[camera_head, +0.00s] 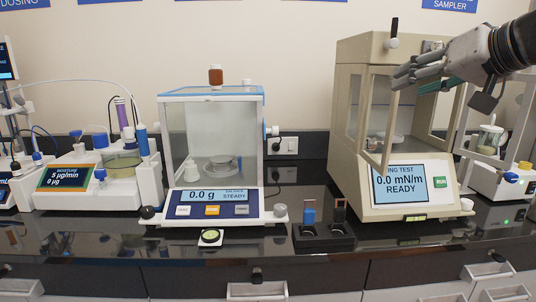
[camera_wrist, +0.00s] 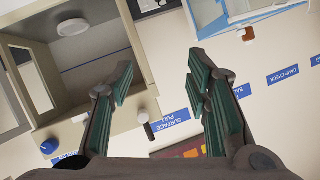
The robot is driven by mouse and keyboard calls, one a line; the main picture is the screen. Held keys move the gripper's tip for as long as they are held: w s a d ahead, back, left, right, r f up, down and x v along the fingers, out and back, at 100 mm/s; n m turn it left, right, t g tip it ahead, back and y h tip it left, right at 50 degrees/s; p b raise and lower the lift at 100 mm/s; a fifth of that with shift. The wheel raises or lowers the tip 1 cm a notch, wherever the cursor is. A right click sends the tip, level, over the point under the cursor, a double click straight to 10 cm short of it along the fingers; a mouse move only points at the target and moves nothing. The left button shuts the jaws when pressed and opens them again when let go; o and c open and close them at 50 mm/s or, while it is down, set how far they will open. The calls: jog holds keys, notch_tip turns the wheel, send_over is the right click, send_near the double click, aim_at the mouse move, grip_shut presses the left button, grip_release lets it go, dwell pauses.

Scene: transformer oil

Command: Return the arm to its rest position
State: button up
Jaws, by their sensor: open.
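My gripper (camera_head: 425,78) is at the upper right of the head view, in front of the top of the beige ring test instrument (camera_head: 348,80). In the wrist view my gripper (camera_wrist: 165,95) shows two green-padded fingers spread wide apart with nothing between them. The beige instrument's open chamber (camera_wrist: 90,75) is to the left of the fingers there. Its display reads 0.0 mN/m READY. My arm comes in from the right edge of the head view and hides part of the instrument's top right. Whether the fingers touch the instrument cannot be told.
A titrator (camera_head: 95,178) stands at left. A small black holder (camera_head: 323,236) sits at the dark counter's front. The instrument's glass door (camera_head: 378,120) stands open toward the front.

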jog(key=s+a+f+g+p, duration=0.25)
jog(key=s+a+f, duration=0.2)
jog(key=s, duration=0.25)
jog(key=s+a+f+g+p, duration=0.1)
jog(key=s+a+f+g, duration=0.3)
jog(key=s, duration=0.3)
jog(key=s+f+g+h+p, duration=0.1)
jog(key=s+f+h, duration=0.1)
jog(key=s+f, duration=0.3)
jog(key=s+f+g+h+p, duration=0.1)
jog(key=s+f, duration=0.4)
jog(key=s, duration=0.6)
jog(key=shift+s+a+n+h+p, duration=0.15)
jog(key=shift+s+n+h+p, duration=0.25)
jog(key=shift+h+p, duration=0.15)
